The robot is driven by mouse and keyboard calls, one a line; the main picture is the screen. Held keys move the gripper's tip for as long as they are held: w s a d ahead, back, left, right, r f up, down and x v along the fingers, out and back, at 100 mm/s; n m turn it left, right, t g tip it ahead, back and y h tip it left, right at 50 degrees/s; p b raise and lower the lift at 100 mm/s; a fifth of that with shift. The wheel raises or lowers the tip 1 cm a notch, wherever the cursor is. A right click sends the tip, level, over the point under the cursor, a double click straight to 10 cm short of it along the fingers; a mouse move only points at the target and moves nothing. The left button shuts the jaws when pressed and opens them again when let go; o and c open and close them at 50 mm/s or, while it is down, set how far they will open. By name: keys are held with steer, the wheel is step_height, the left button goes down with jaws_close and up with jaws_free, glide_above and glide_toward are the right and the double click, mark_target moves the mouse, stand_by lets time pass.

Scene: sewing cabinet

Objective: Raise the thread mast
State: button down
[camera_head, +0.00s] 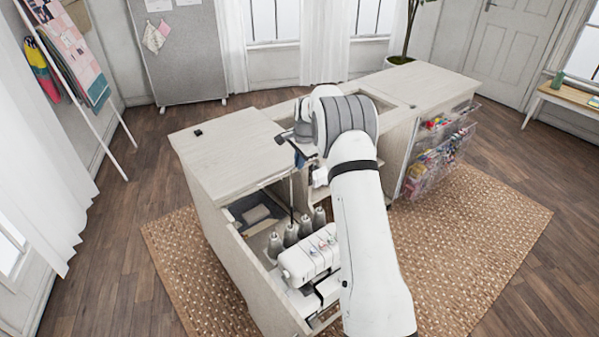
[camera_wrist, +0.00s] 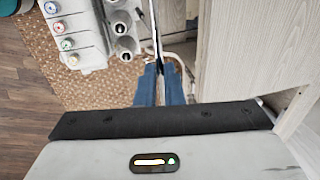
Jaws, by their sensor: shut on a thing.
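The thread mast is a thin upright rod (camera_head: 291,192) behind the white overlock machine (camera_head: 308,258), which sits in the cabinet's open lower compartment. My gripper (camera_head: 300,159) is at the rod's upper part, below the cabinet top's edge. In the wrist view, the blue fingers of my gripper (camera_wrist: 160,72) are closed on the thin mast (camera_wrist: 157,38). The machine (camera_wrist: 80,35) with its coloured dials is at the upper left there. Several grey thread cones (camera_head: 291,234) stand beside the mast. My arm hides part of the machine's right side in the head view.
The cabinet's pale wooden top (camera_head: 222,150) is close above and left of my gripper. A pale panel (camera_wrist: 255,50) stands close on the right in the wrist view. Clear bins (camera_head: 436,165) hang at the cabinet's right end. A woven rug (camera_head: 480,215) lies on the floor.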

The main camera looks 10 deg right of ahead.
step_height(320, 180, up, 4)
steer(key=shift+w+f+p, duration=0.1)
steer(key=shift+f+p, duration=0.05)
steer(key=shift+p, duration=0.25)
steer(key=c, duration=1.7)
jaws_free()
steer(key=shift+c, duration=0.2)
steer(key=shift+o, duration=1)
step_height(320, 180, up, 8)
steer(key=s+b, duration=0.1)
steer(key=shift+s+d+f, duration=0.2)
steer(key=shift+s+d, duration=0.05)
steer(key=shift+d, duration=0.05)
